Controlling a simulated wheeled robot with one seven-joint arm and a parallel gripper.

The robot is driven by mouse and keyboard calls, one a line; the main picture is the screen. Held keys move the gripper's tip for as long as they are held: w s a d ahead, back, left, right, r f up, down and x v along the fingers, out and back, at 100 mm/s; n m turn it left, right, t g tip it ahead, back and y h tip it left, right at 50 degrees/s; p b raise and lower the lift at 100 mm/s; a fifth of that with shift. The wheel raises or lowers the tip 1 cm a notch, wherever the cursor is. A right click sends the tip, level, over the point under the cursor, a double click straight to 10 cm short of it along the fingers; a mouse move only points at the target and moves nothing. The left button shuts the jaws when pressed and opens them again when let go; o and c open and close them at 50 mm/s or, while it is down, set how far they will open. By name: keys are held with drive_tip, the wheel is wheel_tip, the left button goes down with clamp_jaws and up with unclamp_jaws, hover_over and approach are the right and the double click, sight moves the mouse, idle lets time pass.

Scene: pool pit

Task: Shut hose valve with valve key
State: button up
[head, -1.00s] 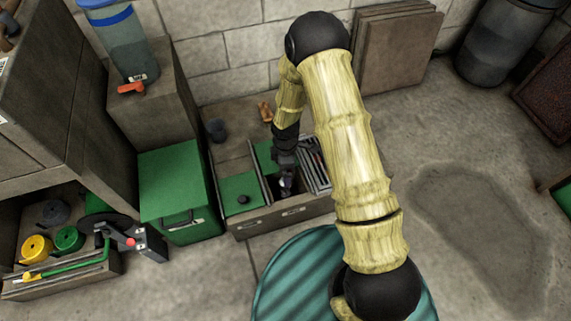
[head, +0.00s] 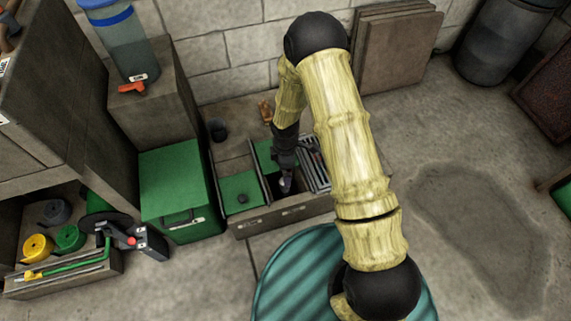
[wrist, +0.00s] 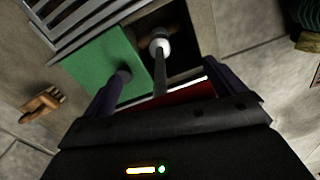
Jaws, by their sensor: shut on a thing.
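My gripper (wrist: 160,90) is shut on the valve key, whose dark stem (wrist: 160,75) points away from the wrist between the fingers. A red part, seemingly its handle, shows between the fingers. The stem ends in a pale socket (wrist: 159,45) in the dark opening of the pit box (wrist: 203,30). A brownish part (wrist: 172,35), possibly the hose valve, is partly visible at the socket. I cannot tell whether they touch. In the head view, my gripper (head: 287,180) is low over the opening between the green lids and the slatted grate, and hides most of the key.
A green bin (head: 178,190) stands at left, and a ribbed teal drum (head: 295,275) in front. Open floor lies at right.

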drive_tip(key=shift+f+b, duration=0.5)
drive_tip(key=shift+f, duration=1.1)
idle(1.1)
drive_tip(key=m+p, duration=0.1)
drive_tip(key=m, duration=0.2)
drive_tip(key=shift+r+m, duration=0.1)
drive_tip(key=shift+m, duration=0.3)
drive_tip(key=shift+m+p, duration=0.4)
drive_tip(key=shift+m, duration=0.3)
drive_tip(key=c, duration=1.4)
drive_tip(key=m+p, duration=0.1)
drive_tip(key=m, duration=0.3)
clamp_jaws()
drive_tip(key=m+p, duration=0.1)
drive_tip(key=m, duration=0.3)
drive_tip(key=shift+a+m+p, duration=0.1)
drive_tip(key=shift+m+p, duration=0.2)
drive_tip(key=shift+p, duration=0.1)
drive_tip(key=m+p, duration=0.1)
drive_tip(key=m, duration=0.3)
drive_tip(key=shift+m+p, duration=0.5)
drive_tip(key=shift+m, duration=1)
